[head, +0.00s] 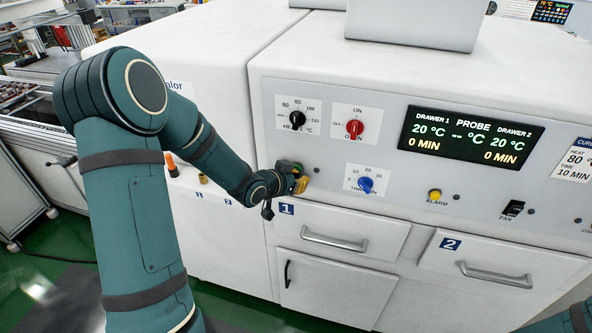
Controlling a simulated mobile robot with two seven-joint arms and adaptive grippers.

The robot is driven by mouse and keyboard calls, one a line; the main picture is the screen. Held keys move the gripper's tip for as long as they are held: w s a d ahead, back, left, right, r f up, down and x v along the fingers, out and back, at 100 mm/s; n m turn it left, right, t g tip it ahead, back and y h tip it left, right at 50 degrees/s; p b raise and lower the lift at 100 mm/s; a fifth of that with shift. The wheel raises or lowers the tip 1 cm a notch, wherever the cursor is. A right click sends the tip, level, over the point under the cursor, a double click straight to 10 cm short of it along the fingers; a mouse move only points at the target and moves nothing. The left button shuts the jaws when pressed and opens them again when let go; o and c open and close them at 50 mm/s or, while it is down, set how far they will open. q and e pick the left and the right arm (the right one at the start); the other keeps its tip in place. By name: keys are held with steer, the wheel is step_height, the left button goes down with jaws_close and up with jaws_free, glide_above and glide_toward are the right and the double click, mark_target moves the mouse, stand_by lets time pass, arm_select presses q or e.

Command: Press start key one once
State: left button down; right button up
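My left arm reaches in from the left to the front panel of the white oven (420,85). My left gripper (299,184) is at the panel just above the blue label "1" (286,208). A small green key (297,168) shows just above the gripper, partly hidden by it; I cannot read any label on it. The gripper looks very close to the panel, but I cannot tell whether it touches the key. Its fingers are too small and overlapped to tell open from shut. My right gripper is out of view.
A blue timer knob (366,185), red oven knob (355,127) and black heat knob (297,118) are near the gripper. A display (471,137) reads 20 °C and 0 MIN for both drawers. Drawer handles (334,238) stick out below. A yellow alarm button (435,195) is further right.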

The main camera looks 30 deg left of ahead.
arm_select(q)
steer(key=shift+w, duration=0.25)
steer(key=shift+s, duration=0.2)
stand_by(0.4)
steer(key=shift+s+d+b, duration=0.15)
steer(key=shift+s+b, duration=0.15)
steer(key=shift+s, duration=0.35)
steer(key=shift+s+d+b, duration=0.2)
steer(key=shift+s+b, duration=0.05)
steer(key=shift+s, duration=0.55)
steer(key=shift+s+d+b, duration=0.15)
steer(key=shift+s+b, duration=0.05)
steer(key=shift+s, duration=0.65)
steer(key=shift+s+d+b, duration=0.2)
steer(key=shift+s+b, duration=0.05)
steer(key=shift+s, duration=0.55)
